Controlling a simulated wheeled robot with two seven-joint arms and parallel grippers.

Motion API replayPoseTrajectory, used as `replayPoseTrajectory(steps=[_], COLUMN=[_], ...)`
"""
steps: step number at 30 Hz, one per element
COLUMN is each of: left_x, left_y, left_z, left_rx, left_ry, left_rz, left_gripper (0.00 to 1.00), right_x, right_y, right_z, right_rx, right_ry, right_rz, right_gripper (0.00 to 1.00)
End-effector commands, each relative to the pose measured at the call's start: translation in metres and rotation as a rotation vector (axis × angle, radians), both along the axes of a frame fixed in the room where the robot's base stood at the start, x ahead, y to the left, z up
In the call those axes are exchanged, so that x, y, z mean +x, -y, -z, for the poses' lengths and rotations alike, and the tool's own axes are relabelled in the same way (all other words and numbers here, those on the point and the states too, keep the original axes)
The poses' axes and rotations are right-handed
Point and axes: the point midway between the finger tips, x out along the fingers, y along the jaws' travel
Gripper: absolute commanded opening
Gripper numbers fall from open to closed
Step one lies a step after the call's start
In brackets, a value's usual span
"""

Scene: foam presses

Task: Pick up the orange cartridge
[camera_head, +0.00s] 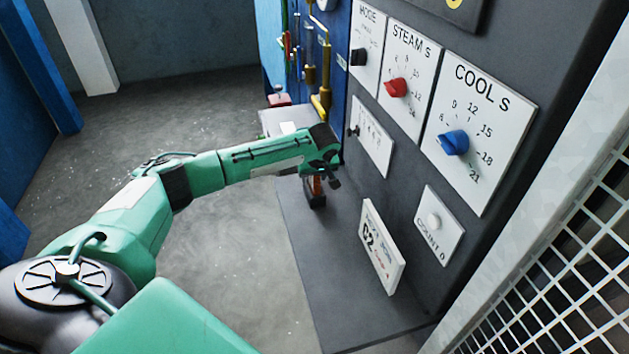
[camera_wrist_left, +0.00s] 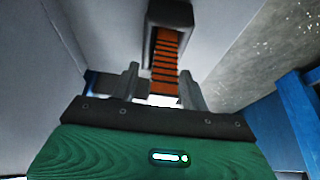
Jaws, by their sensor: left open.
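The orange cartridge (camera_head: 317,186) stands in a small dark holder (camera_head: 317,203) on the grey ledge (camera_head: 345,255) at the foot of the machine panel. In the left wrist view, the cartridge (camera_wrist_left: 165,62) shows dark cross bands, and one end sits in the dark holder (camera_wrist_left: 171,13). My left gripper (camera_head: 326,179) is at the cartridge in the head view. In the left wrist view, the gripper (camera_wrist_left: 161,84) is open, with one finger on each side of the cartridge's near end. Gaps show between fingers and cartridge. My wrist partly hides the cartridge in the head view. My right gripper is out of view.
The dark machine panel (camera_head: 400,150) rises close beside my left gripper, with a red knob (camera_head: 397,87), a blue knob (camera_head: 454,142) and a white C2 sign (camera_head: 382,247). A wire mesh guard (camera_head: 570,250) stands at the right. Open floor (camera_head: 235,250) lies left of the ledge.

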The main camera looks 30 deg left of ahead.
Motion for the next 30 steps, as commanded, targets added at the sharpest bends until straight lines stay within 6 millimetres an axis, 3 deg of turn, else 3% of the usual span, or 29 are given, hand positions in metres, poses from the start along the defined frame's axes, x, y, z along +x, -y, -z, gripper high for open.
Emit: replayPoseTrajectory(steps=[5,12,23,30], left_x=[0.0,0.0,0.0,0.001], left_y=[0.0,0.0,0.0,0.0], left_z=[0.0,0.0,-0.003,-0.029], left_rx=[0.0,0.0,0.0,-0.002], left_ry=[0.0,0.0,0.0,0.003], left_rz=[0.0,0.0,-0.001,-0.001], left_gripper=[0.43,0.0,0.0,0.0], right_x=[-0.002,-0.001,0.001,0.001], right_y=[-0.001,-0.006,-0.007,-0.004], right_z=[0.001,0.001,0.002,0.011], right_rx=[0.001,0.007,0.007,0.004], right_ry=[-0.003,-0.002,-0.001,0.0], right_rz=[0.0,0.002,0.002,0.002], right_gripper=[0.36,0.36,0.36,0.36])
